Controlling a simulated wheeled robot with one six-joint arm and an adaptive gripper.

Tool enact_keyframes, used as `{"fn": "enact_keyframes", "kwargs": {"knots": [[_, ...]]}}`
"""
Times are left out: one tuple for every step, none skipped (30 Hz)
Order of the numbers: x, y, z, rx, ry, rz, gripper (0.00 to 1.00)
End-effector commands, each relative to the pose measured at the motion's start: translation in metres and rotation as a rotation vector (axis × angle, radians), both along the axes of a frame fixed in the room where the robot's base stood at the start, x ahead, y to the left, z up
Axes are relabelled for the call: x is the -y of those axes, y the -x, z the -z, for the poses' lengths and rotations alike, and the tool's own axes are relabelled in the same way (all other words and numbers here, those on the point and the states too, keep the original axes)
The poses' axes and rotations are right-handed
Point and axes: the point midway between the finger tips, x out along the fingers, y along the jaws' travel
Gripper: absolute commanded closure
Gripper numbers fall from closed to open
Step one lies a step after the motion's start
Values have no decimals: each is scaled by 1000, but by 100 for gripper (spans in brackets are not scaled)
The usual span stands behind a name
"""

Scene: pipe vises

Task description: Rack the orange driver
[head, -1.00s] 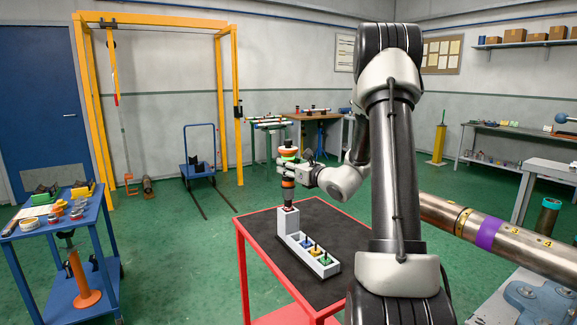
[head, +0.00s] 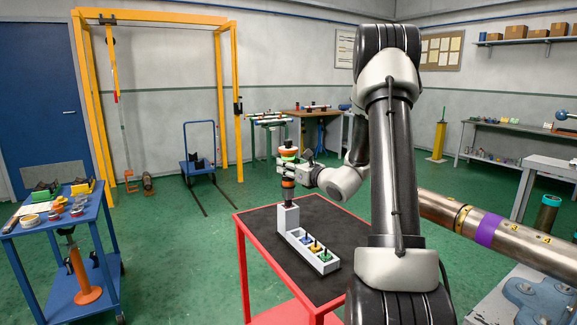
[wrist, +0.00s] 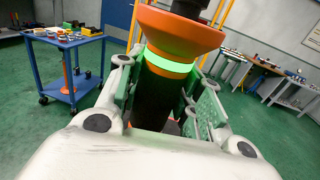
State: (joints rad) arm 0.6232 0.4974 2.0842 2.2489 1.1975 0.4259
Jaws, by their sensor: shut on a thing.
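The orange driver (head: 288,153) is upright, with an orange upper part, a black body and a lit green ring. It also shows close up in the wrist view (wrist: 180,30). My gripper (head: 291,171) is shut around its black body, and in the wrist view the finger pads (wrist: 160,90) press on both sides. The pale grey rack (head: 288,218) stands on the red cart, with a tall post at its left end. The driver's lower end meets the top of this post; how deep it sits is hidden.
Blue, yellow and green pieces (head: 315,246) stand in the rack's low tray. The red cart's black top (head: 345,225) is otherwise clear. A thick metal pipe (head: 480,228) lies at the right. A blue cart (head: 100,215) with tools stands at the left.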

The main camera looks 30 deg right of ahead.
Motion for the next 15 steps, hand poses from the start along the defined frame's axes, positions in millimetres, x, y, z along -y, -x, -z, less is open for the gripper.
{"fn": "enact_keyframes", "kwargs": {"knots": [[0, 0, -1, 3, 0, 0, 100], [0, 0, 0, 3, 0, 0, 100], [0, 0, 0, 3, 0, 0, 100], [0, 0, 1, 3, 0, 0, 100], [0, 0, 1, 3, 0, 0, 100], [0, 0, 1, 3, 0, 0, 100], [0, 0, 2, 3, 0, 0, 100], [0, 0, 2, 3, 0, 0, 100], [0, 0, 3, 3, 0, 0, 100], [0, 0, 3, 3, 0, 0, 100], [0, 0, 3, 3, 0, 0, 100], [0, 0, 4, 3, 0, 0, 100], [0, 0, 4, 3, 0, 0, 100], [0, 0, 4, 3, 0, 0, 100], [0, 0, 5, 3, 0, 0, 100]]}}
